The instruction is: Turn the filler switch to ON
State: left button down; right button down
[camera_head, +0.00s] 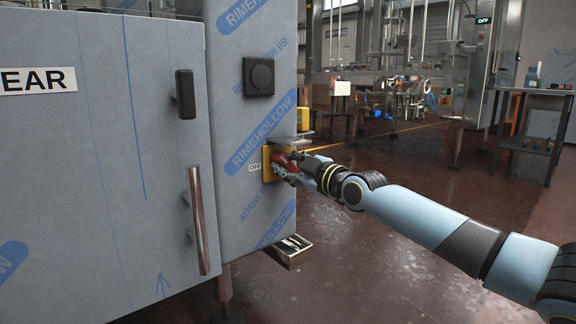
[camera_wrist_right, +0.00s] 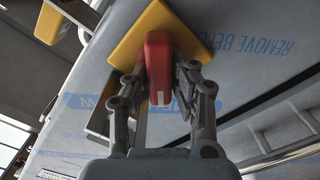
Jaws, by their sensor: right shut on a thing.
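The filler switch is a red handle (camera_head: 281,161) on a yellow plate (camera_head: 267,165) on the side of the film-wrapped cabinet. A small OFF label (camera_head: 255,167) sits just left of the plate. My right gripper (camera_head: 288,168) reaches in from the right and is shut on the red handle. In the right wrist view the red handle (camera_wrist_right: 158,68) stands between the two fingers of the gripper (camera_wrist_right: 161,90), in front of the yellow plate (camera_wrist_right: 140,35). My left gripper is not in view.
A metal ledge (camera_head: 290,142) juts out just above the switch, and a small metal tray (camera_head: 287,250) sticks out below. A door handle (camera_head: 199,220) stands at the left.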

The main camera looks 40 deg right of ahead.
jog(key=m, duration=0.2)
jog(key=shift+m, duration=0.4)
jog(key=m, duration=0.2)
jog(key=shift+d+m, duration=0.1)
jog(key=shift+m, duration=1.2)
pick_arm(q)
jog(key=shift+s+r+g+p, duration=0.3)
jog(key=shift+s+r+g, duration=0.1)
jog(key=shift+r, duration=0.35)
pick_arm(e)
jog(key=shift+m, duration=0.8)
jog(key=c, duration=1.1)
grip_release()
jog(key=shift+d, duration=0.1)
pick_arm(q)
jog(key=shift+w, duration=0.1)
